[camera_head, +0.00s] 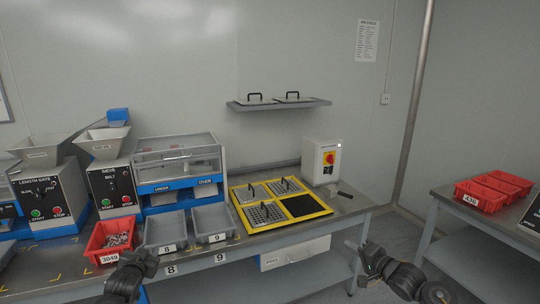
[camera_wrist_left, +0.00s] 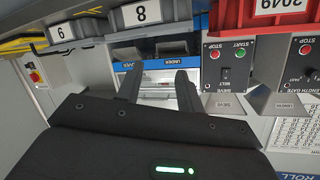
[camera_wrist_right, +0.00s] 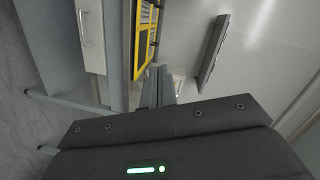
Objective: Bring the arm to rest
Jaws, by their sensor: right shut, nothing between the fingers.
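My left gripper (camera_head: 150,256) hangs in front of the bench, just below and right of the red bin marked 3049 (camera_head: 95,244). In the left wrist view its two fingers (camera_wrist_left: 158,84) stand apart with nothing between them, so it is open. My right gripper (camera_head: 352,250) is out in front of the bench's right end, over the floor, apart from everything. In the right wrist view its fingers (camera_wrist_right: 160,84) are together and hold nothing. Both arms come in from the bottom edge of the head view.
Grey bins 8 (camera_head: 165,250) and 9 (camera_head: 218,242) stand at the bench front. A yellow-framed tray (camera_head: 238,197) with several plates lies to their right, with a white switch box (camera_head: 321,162) behind. Red bins (camera_head: 480,197) sit on the right table. Floor between tables is clear.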

